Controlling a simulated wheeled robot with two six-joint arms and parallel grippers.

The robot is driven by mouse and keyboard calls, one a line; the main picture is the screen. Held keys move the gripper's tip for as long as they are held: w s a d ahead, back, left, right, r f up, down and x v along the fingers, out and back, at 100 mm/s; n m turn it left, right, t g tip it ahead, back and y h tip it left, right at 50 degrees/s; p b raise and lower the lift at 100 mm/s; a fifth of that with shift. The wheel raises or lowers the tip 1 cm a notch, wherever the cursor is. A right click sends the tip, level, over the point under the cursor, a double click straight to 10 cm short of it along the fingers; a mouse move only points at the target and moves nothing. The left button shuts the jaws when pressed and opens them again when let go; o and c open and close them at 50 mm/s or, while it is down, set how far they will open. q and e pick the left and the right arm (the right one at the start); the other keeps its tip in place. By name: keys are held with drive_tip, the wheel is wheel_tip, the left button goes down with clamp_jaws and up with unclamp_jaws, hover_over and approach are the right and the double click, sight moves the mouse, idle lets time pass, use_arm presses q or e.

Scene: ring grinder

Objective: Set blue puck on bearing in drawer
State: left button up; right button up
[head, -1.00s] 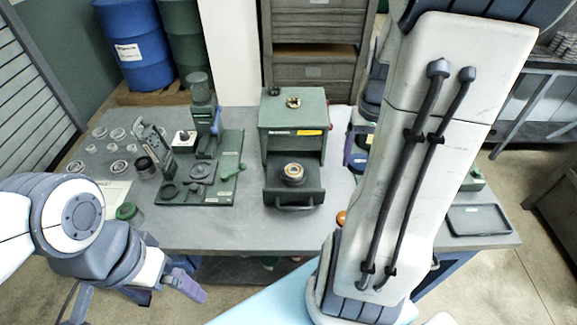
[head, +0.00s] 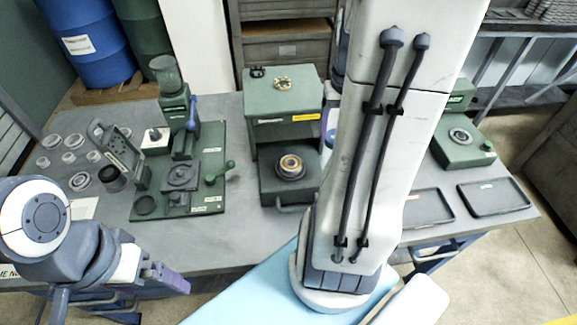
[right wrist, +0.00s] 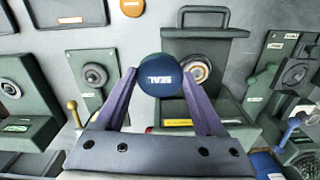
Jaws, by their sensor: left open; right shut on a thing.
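The blue puck (right wrist: 161,75), marked SEAL, is held between the purple fingertips of my right gripper (right wrist: 160,82) in the right wrist view. My right arm hides this gripper and the puck in the head view. The bearing (head: 290,166), a ring with a tan inner part, sits in the open drawer (head: 272,188) of a green cabinet. In the right wrist view the bearing (right wrist: 197,70) shows just right of the puck, partly covered by it and a finger. My left gripper (head: 172,283) is open and empty at the bench's front left, away from the drawer.
A green press station (head: 212,195) with a lever stands left of the cabinet (head: 262,130). Loose metal rings (head: 80,181) lie at the far left. Two dark trays (head: 493,197) and another green fixture (head: 462,153) are on the right.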

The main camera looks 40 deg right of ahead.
drive_tip(key=f+b, duration=0.2)
drive_tip(key=f, duration=0.1)
drive_tip(key=shift+w, duration=0.2)
drive_tip(key=p, duration=0.2)
hover_over(291, 155)
drive_tip(key=s+a, duration=0.2)
wheel_tip(291, 155, down, 7)
drive_tip(key=shift+d+f, duration=0.1)
wheel_tip(291, 155, down, 3)
drive_tip(key=shift+f, duration=0.15)
use_arm(q)
drive_tip(key=shift+f, duration=0.2)
use_arm(e)
drive_tip(key=shift+f, duration=0.25)
drive_tip(key=shift+f, duration=0.15)
drive_tip(key=o, duration=1.4)
drive_tip(key=shift+r, duration=0.2)
use_arm(q)
drive_tip(key=shift+f, duration=0.25)
use_arm(e)
wheel_tip(291, 155, up, 12)
